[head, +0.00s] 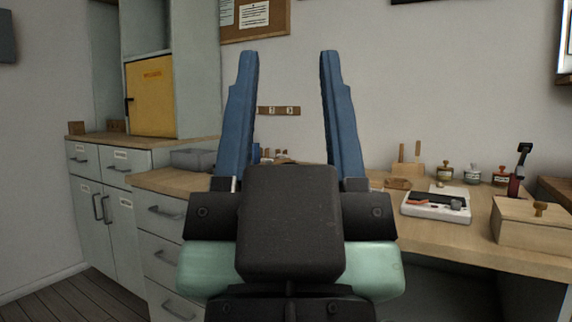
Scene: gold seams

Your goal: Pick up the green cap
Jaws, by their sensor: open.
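My gripper (288,58) is in the middle of the head view, with two blue fingers pointing up and spread wide apart. Nothing is between the fingers. I cannot make out a green cap for certain. Small jars stand at the back of the workbench on the right: one yellowish (445,173), one pale greenish (472,175) and one red (501,177). Their lids are too small to tell apart well. My gripper and its dark housing hide the middle of the bench, where a few small items (281,155) show only partly between the fingers.
A white tray (412,210) with small items lies on the wooden workbench (447,236). A lidded wooden box (530,226) is at the right, beside a dark red upright tool (518,172). A grey box (193,159) stands left. Grey cabinets (125,215) fill the left side.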

